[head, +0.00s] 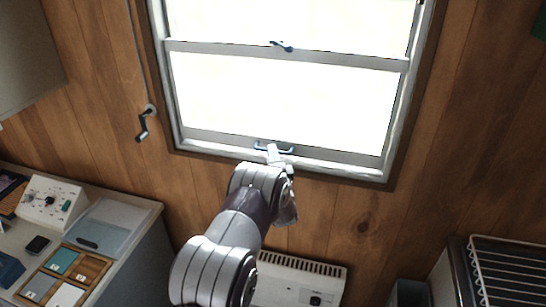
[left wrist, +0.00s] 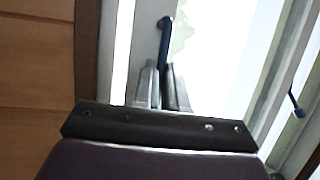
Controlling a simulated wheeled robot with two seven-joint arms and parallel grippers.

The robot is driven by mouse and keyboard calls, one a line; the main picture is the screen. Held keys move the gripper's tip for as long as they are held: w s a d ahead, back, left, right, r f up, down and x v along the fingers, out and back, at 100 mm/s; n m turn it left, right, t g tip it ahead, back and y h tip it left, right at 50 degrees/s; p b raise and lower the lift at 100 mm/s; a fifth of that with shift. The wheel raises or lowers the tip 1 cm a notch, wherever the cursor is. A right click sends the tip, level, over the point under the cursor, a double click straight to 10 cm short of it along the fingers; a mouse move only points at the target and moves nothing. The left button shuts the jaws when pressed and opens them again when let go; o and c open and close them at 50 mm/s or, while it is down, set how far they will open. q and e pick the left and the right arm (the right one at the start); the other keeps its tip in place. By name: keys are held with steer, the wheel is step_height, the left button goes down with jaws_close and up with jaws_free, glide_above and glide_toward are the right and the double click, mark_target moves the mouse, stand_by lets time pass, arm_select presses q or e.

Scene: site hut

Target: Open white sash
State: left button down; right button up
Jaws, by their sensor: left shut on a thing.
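The white sash window is set in the wood-panelled wall, with its lower sash (head: 330,152) down at the sill in the head view. A blue handle (head: 288,151) is fixed on the bottom rail of that sash. My left gripper (head: 272,152) is at this handle and shut on it. In the left wrist view the two fingers (left wrist: 161,88) close on the blue handle (left wrist: 166,40), whose far end sticks out beyond them. A blue latch (head: 282,46) sits on the meeting rail above. My right gripper is in neither view.
A crank handle (head: 143,125) hangs on a cord at the window's left. A counter (head: 150,208) with a control box (head: 50,202) and sample tiles stands at the left. A white heater (head: 318,275) is below the window. A wire rack (head: 510,262) stands at the right.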

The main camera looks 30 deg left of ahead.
arm_select(q)
steer(key=p, duration=0.6)
glide_toward(273, 104)
steer(key=w+a+r, duration=0.3)
steer(key=r, duration=0.2)
steer(key=shift+s+f, duration=0.15)
steer(key=shift+f, duration=0.05)
steer(key=c, duration=1.2)
jaws_free()
steer(key=shift+s+d+f, duration=0.1)
steer(key=b+v, duration=0.4)
steer(key=v, duration=0.8)
steer(key=shift+d+b, duration=0.15)
steer(key=shift+b, duration=0.2)
steer(key=shift+s+f, duration=0.1)
steer(key=shift+s, duration=0.05)
